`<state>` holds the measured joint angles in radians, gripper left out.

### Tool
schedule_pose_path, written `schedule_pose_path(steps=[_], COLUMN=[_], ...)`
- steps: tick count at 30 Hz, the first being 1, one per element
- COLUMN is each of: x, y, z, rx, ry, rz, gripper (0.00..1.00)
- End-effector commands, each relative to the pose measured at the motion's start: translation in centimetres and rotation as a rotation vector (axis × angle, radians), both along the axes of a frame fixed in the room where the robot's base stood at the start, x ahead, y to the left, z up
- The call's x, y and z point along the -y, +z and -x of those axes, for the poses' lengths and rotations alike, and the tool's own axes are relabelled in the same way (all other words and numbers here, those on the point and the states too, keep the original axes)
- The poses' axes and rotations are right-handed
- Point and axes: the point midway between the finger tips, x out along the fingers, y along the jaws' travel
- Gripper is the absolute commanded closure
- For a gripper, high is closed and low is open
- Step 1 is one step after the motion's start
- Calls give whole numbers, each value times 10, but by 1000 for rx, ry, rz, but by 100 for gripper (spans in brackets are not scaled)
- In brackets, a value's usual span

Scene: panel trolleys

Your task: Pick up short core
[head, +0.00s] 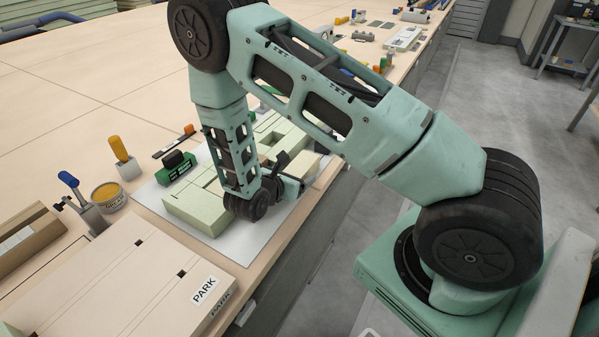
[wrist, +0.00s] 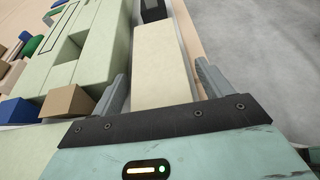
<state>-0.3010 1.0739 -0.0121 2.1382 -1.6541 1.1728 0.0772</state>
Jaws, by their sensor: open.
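A cream block (wrist: 160,65), which looks like the short core, lies lengthwise between the two grey fingers of my gripper (wrist: 162,75) in the wrist view. The fingers are open, one along each long side, with a gap visible at least on the right. In the head view the block (head: 304,165) shows only in part beside my wrist, and my gripper (head: 290,186) is mostly hidden. Pale green blocks with slots (wrist: 85,40) lie left of the cream block. They also show in the head view (head: 197,207) on a white sheet (head: 232,245).
A small brown block (wrist: 68,101) and a blue piece (wrist: 18,110) sit left of my gripper. A dark block (wrist: 152,10) stands beyond the cream block's far end. The bench edge (head: 318,212) is close on the right. A PARK-labelled board (head: 130,285) lies in front.

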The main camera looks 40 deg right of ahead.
Motion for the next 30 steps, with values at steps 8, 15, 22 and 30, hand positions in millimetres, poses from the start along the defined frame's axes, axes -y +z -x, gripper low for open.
schedule_pose_path(steps=[8, 15, 22, 30], x=[0, 0, -1, -1], y=[0, 0, 7, 46], z=[0, 0, 0, -1], rx=[0, 0, 2, 5], ry=[0, 0, 0, 1], rz=[0, 0, -1, -2], gripper=[61, 69, 69, 69])
